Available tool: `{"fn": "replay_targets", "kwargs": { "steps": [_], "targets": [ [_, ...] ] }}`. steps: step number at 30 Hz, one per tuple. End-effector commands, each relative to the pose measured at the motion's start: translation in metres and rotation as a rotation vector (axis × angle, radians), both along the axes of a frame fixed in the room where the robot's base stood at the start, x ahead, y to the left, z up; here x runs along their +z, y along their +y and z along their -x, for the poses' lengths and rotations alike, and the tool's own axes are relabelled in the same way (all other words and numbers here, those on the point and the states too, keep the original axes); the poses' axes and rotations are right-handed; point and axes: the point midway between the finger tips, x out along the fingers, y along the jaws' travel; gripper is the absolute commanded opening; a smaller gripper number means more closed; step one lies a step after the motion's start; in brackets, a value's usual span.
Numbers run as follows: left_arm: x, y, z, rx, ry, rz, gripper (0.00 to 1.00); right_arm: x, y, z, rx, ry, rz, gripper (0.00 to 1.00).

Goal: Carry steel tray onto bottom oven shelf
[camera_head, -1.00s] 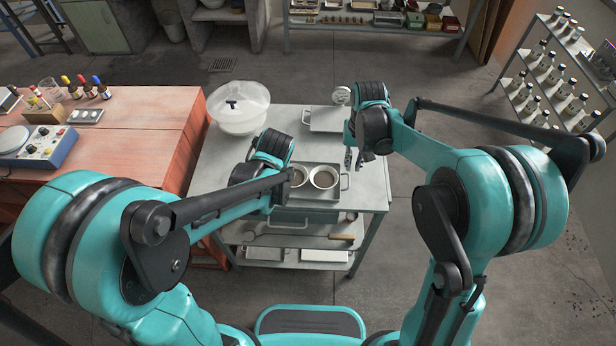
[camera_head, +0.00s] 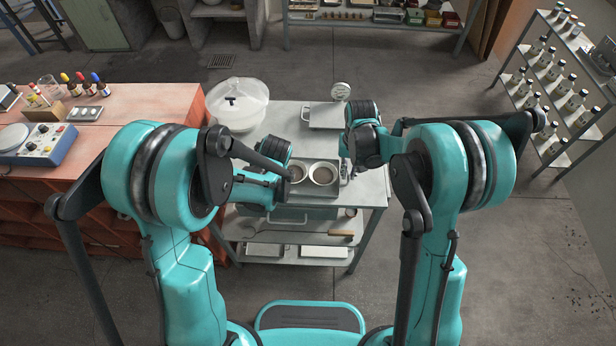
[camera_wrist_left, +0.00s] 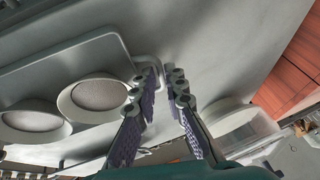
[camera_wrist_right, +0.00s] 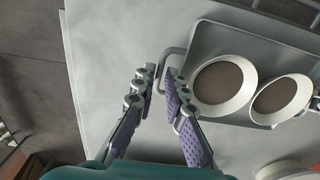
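The steel tray (camera_head: 318,192) lies on the grey metal table, carrying two round pale dishes (camera_head: 323,173). It also shows in the left wrist view (camera_wrist_left: 62,62) and the right wrist view (camera_wrist_right: 225,38). Each short end has a wire handle. My left gripper (camera_wrist_left: 162,72) is open, its fingertips at one handle (camera_wrist_left: 148,62); my arm hides most of this in the head view. My right gripper (camera_head: 346,172) is open at the tray's right end. In the right wrist view (camera_wrist_right: 158,75) its fingertips are at the other handle (camera_wrist_right: 170,54). Neither is closed on a handle. I cannot identify the oven shelf.
A clear domed vessel (camera_head: 238,105) stands at the table's back left. Lower shelves hold a wooden-handled tool (camera_head: 338,233) and flat trays. A red bench (camera_head: 150,125) adjoins the left.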

Motion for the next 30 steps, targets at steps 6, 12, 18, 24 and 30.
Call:
{"fn": "replay_targets", "kwargs": {
  "steps": [6,12,18,24,30],
  "targets": [
    [-0.0108,0.0024,-0.0042,0.000,0.000,0.000,0.12,-0.0117,-0.0001,0.0001,0.000,0.000,0.000,0.12],
    [-0.0109,0.0025,-0.0042,-0.001,0.000,0.000,0.12,-0.0119,-0.0001,0.0001,0.000,0.000,0.000,0.12],
    [-0.0108,0.0025,-0.0042,-0.001,0.000,0.000,0.00,-0.0118,-0.0001,0.0002,0.000,0.000,0.000,0.00],
    [-0.0105,0.0025,-0.0043,-0.001,0.000,0.000,0.00,-0.0116,-0.0001,0.0003,0.001,0.000,0.000,0.00],
    [-0.0055,0.0025,-0.0044,-0.001,0.000,0.000,0.00,-0.0066,0.0000,0.0004,0.001,0.000,0.000,0.00]
  ]
}}
